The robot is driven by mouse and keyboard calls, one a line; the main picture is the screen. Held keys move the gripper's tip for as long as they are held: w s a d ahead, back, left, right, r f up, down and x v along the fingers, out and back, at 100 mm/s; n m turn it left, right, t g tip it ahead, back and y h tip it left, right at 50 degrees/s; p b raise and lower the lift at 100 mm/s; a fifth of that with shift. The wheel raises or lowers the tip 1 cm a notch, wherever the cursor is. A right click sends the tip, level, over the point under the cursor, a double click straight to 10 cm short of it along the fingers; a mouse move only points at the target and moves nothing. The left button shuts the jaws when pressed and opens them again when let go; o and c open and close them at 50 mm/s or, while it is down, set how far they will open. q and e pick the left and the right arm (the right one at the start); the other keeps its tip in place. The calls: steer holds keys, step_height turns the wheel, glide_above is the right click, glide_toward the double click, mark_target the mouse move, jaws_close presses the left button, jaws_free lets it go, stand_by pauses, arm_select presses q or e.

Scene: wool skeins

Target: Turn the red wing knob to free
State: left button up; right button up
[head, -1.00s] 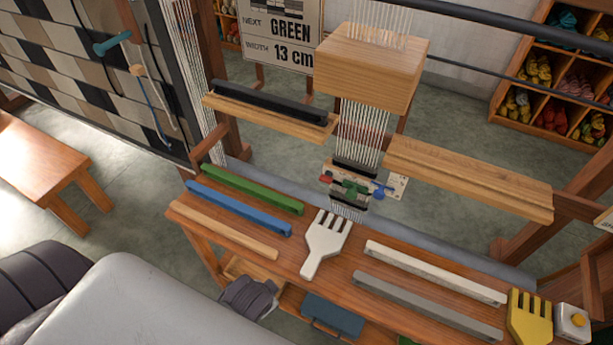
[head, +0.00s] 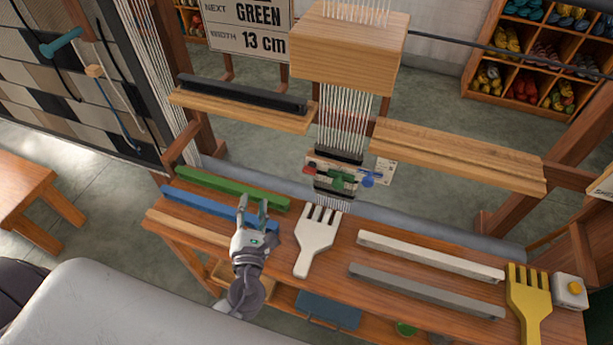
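The red wing knob (head: 310,168) is small and sits at the left of a row of knobs on the loom, at the lower part of the white warp threads. A green knob (head: 340,179) is in the middle and a blue knob (head: 370,178) at the right. My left gripper (head: 253,207) is below and left of the red knob, over the blue bar, apart from the knobs. Its two fingers point up the picture, spread with a gap, and nothing shows between them. The red knob's exact angle is too small to tell. My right gripper is not in view.
A green bar (head: 232,188), a blue bar (head: 195,205) and a white comb (head: 317,240) lie on the wooden bench near the gripper. White (head: 430,256) and grey (head: 425,291) bars and a yellow comb (head: 528,300) lie to the right. A wooden block (head: 348,48) hangs above the knobs.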

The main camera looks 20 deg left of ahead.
mark_target(308, 173)
arm_select(q)
steer(key=d+f+m+h, duration=0.1)
steer(key=d+m+h, duration=0.1)
steer(key=m, duration=0.3)
steer(key=d+f+m+h, duration=0.1)
steer(key=d+m+h, duration=0.1)
steer(key=m, duration=0.3)
steer(key=w+d+f+m+t+h, duration=0.1)
steer(key=d+m+h, duration=0.1)
steer(key=m, duration=0.3)
steer(key=shift+d+f+m, duration=0.3)
steer(key=shift+d, duration=0.45)
steer(key=shift+w+d+m, duration=0.15)
steer(key=shift+m, duration=0.15)
steer(key=w, duration=1.3)
steer(key=shift+w+d, duration=0.25)
jaws_close()
